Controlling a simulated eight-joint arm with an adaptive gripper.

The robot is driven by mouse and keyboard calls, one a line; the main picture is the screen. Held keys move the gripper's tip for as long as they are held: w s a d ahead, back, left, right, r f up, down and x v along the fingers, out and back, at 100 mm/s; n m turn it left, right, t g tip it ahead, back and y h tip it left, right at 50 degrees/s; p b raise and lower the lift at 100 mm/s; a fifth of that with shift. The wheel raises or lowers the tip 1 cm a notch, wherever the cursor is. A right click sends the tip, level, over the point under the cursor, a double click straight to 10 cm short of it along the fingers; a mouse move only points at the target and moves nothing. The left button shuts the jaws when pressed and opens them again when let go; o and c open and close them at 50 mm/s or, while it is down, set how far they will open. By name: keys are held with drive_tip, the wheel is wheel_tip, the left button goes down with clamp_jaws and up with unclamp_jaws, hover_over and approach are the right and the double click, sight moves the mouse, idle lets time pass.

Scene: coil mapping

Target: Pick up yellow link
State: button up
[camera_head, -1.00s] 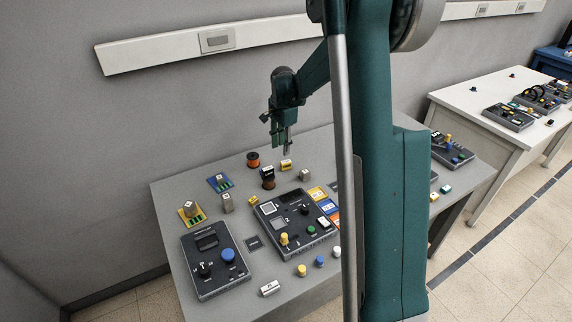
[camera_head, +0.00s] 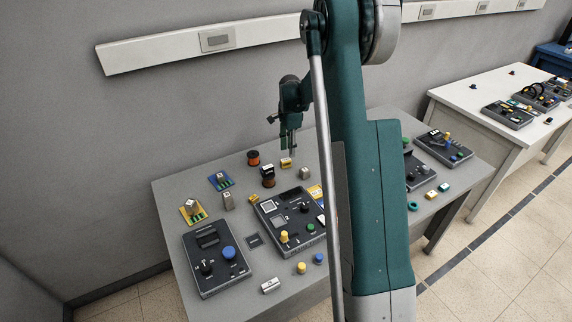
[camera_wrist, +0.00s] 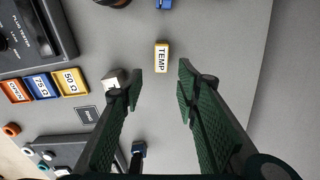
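A small yellow block with a white label reading TEMP lies on the grey table; it shows in the wrist view (camera_wrist: 161,57) and in the head view (camera_head: 286,162). My gripper (camera_wrist: 161,83) is open and empty, and in the wrist view the block appears just beyond the gap between its fingertips. In the head view my gripper (camera_head: 292,153) points down over the back of the table, above or behind the block; the exact height is hard to tell. Another small yellow piece (camera_head: 431,195) lies at the table's right side. I cannot tell which is called the link.
A grey cube (camera_wrist: 114,79) stands close to the left finger, and a blue-and-black piece (camera_wrist: 138,149) lies between the fingers nearer the palm. The table right of the TEMP block is clear.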

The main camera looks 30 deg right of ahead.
sight(289, 159)
drive_tip(key=shift+f, duration=1.3)
drive_tip(key=shift+w+f+b, duration=0.1)
drive_tip(key=shift+f+b, duration=0.45)
drive_tip(key=shift+f, duration=2.05)
drive_tip(key=c, duration=1)
